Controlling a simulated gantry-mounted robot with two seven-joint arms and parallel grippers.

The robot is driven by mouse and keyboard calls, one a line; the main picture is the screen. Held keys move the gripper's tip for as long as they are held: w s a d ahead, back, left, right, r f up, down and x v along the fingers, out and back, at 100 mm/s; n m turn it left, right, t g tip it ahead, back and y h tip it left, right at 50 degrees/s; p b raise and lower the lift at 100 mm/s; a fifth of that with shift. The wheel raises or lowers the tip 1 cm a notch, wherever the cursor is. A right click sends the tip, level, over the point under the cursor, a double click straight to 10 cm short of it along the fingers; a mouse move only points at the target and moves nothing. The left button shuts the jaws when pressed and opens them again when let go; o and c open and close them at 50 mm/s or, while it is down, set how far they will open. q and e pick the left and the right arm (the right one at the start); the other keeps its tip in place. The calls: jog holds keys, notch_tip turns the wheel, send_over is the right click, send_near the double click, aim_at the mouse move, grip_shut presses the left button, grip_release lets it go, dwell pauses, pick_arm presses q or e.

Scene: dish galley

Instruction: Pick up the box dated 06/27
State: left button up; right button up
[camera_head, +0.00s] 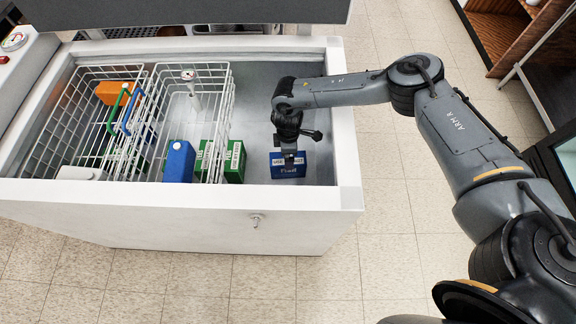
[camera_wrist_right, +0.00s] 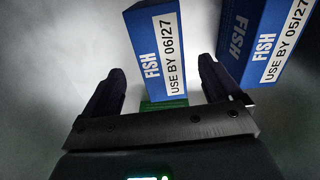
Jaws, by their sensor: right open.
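A second blue fish box, labelled USE BY 05/27 (camera_wrist_right: 266,42), is just right of the right finger. In the head view, my right gripper (camera_head: 291,155) is down in the freezer chest at a blue box (camera_head: 288,170); its date is too small to read there. My left gripper is out of view.
The white chest's rim (camera_head: 345,130) surrounds the space. Two wire baskets (camera_head: 75,75) fill its left side, holding an orange box (camera_head: 118,92) and another blue box (camera_head: 179,162). A green box (camera_head: 235,163) is by the right basket. The floor behind my right gripper is bare.

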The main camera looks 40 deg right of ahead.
notch_tip(320, 180, down, 4)
jog(key=shift+a+r+b, duration=0.1)
jog(key=shift+r+b, duration=0.05)
jog(key=shift+b, duration=0.85)
jog(key=shift+f, duration=0.55)
jog(key=c, duration=1.4)
